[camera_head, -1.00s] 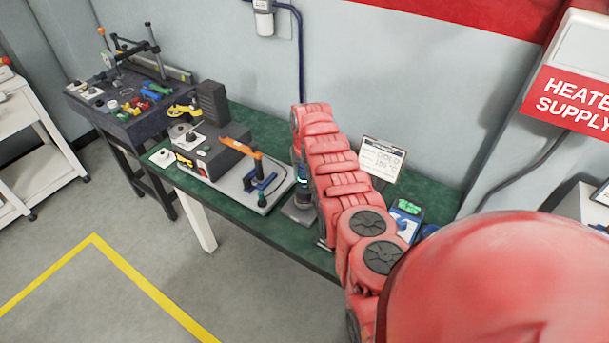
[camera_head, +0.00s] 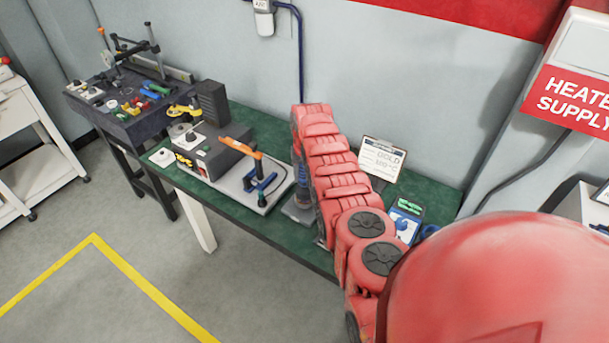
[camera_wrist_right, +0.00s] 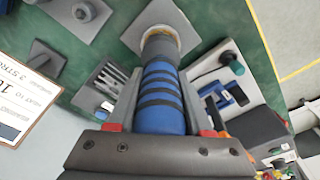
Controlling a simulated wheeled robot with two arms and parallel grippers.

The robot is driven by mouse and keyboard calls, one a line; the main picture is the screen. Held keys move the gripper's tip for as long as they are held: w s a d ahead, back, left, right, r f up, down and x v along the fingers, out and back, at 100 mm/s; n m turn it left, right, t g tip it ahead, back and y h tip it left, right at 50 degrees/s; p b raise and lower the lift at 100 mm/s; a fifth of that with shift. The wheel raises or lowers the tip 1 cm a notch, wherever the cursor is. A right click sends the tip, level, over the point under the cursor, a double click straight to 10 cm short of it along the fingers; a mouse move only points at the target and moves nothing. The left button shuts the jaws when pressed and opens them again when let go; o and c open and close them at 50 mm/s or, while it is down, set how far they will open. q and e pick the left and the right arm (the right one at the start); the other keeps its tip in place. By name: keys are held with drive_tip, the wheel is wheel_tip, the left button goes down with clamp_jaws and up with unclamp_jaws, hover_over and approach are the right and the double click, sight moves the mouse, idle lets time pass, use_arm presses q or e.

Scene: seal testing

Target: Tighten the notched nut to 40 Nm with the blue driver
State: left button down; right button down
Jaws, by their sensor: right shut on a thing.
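The blue driver (camera_wrist_right: 163,95) has dark bands and stands in the middle of the right wrist view. My right gripper (camera_wrist_right: 162,120) is shut on its body, with a finger on each side. The driver's dark nose (camera_wrist_right: 159,45) meets a brass-coloured ring (camera_wrist_right: 160,32) at the end of a grey post fixture (camera_wrist_right: 157,14). I cannot make out the nut's notches or whether the nose is fully seated. In the head view the fixture's grey base (camera_head: 297,212) shows on the green bench, left of my right arm, which hides most of the gripper. My left gripper is out of view.
On the green bench (camera_head: 240,120) stand an orange-handled clamp rig (camera_head: 262,178), a dark box device (camera_head: 212,98) and a sign (camera_head: 382,160). A tray (camera_head: 405,222) lies right of my arm.

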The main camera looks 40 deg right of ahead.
drive_tip(key=shift+r, duration=0.15)
drive_tip(key=shift+r+p, duration=0.9)
drive_tip(key=shift+r, duration=0.15)
drive_tip(key=shift+r+p, duration=0.65)
drive_tip(key=shift+r, duration=0.7)
drive_tip(key=shift+f, duration=0.1)
